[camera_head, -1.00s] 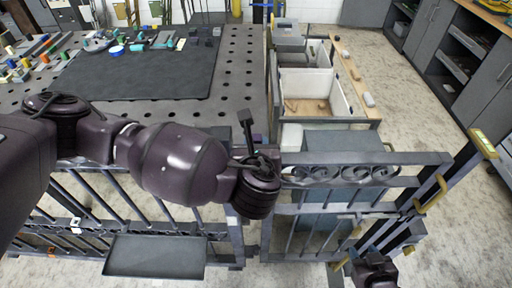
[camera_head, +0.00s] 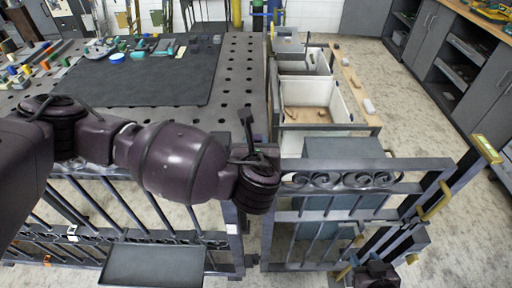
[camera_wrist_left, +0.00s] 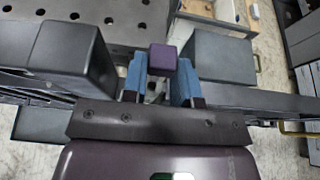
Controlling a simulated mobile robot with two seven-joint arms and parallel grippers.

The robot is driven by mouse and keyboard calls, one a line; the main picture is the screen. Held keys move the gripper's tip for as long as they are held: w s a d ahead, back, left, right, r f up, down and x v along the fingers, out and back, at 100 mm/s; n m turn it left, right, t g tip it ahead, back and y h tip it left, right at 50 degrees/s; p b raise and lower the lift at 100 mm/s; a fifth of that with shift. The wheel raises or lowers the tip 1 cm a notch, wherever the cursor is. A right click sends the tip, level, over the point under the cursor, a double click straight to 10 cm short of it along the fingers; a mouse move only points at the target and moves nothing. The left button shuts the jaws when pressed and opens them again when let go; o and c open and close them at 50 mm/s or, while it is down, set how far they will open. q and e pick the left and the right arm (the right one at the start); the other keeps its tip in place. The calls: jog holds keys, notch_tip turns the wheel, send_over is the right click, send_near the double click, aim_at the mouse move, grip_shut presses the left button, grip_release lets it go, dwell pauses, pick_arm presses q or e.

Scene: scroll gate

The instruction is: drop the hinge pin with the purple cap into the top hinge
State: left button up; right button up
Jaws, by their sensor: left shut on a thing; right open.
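The purple cap (camera_wrist_left: 164,57) of the hinge pin sits between the blue fingertips of my left gripper (camera_wrist_left: 160,70) in the left wrist view. The gripper is shut on the pin. The pin's shaft below the cap is hidden. In the head view my left wrist covers the gap between the fixed fence (camera_head: 232,240) and the scroll gate (camera_head: 345,163). The top hinge is hidden there, so I cannot tell how the pin lines up with it. My right gripper (camera_head: 372,274) is open at the lower right, beside the gate's free-end bars.
A perforated table (camera_head: 240,80) with a dark mat (camera_head: 165,80) stands behind the fence. An open bin (camera_head: 315,98) and a grey box (camera_head: 343,148) are behind the gate. A grey tray (camera_head: 152,266) hangs on the fence. Clear floor lies to the right.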

jog(key=shift+w+a+f+b, duration=0.1)
jog(key=shift+w+f+b, duration=0.45)
jog(key=shift+b, duration=0.5)
jog(key=shift+s+f, duration=0.1)
jog(key=shift+f, duration=0.1)
jog(key=shift+s+f, duration=0.1)
jog(key=shift+f, duration=0.1)
jog(key=shift+s, duration=0.1)
jog(key=shift+s+f+b, duration=0.25)
jog(key=shift+f+b, duration=0.05)
jog(key=shift+w+r, duration=0.2)
jog(key=shift+w, duration=0.3)
jog(key=shift+s+f, duration=0.1)
jog(key=shift+s, duration=0.05)
